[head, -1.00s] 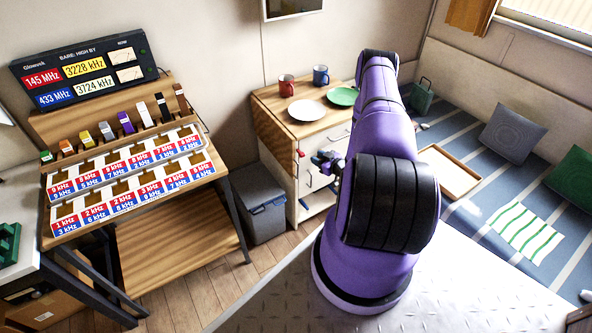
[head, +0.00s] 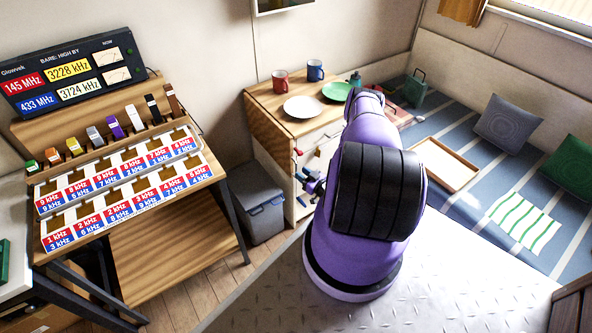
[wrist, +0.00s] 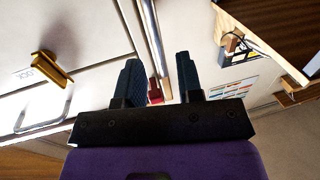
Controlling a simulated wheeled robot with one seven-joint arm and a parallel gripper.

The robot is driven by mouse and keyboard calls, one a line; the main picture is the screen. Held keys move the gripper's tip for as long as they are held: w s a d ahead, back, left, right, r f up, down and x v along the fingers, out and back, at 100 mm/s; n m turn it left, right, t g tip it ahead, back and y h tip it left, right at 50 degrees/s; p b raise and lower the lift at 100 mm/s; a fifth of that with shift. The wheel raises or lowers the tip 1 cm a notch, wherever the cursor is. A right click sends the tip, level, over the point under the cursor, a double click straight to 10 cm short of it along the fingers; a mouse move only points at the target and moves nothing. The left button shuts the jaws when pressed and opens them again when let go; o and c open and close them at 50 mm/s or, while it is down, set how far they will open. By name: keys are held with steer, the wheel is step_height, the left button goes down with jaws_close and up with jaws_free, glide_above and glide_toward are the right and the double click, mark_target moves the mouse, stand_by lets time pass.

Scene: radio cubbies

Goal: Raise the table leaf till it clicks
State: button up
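The wooden panel (head: 268,133) hanging down along the left side of the small cabinet looks like the table leaf, hinged by the wooden top (head: 262,95). My gripper (head: 311,180) is low in front of the cabinet's white face, partly hidden by my purple arm in the head view. In the wrist view my gripper (wrist: 158,62) has its two dark blue fingers apart. A small red piece (wrist: 155,92) shows between and beyond them; I cannot tell if it is touched. In the head view a red knob (head: 298,152) is near the cabinet's front corner.
Two mugs (head: 316,70) and two plates (head: 303,107) stand on the cabinet top. A grey bin (head: 258,208) stands between the cabinet and the radio desk (head: 180,240). The wrist view shows a brass latch (wrist: 52,70) by the word LOCK and a bar handle (wrist: 42,125).

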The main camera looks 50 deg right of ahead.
steer(key=shift+w+d, duration=0.1)
steer(key=shift+w, duration=1.9)
jaws_close()
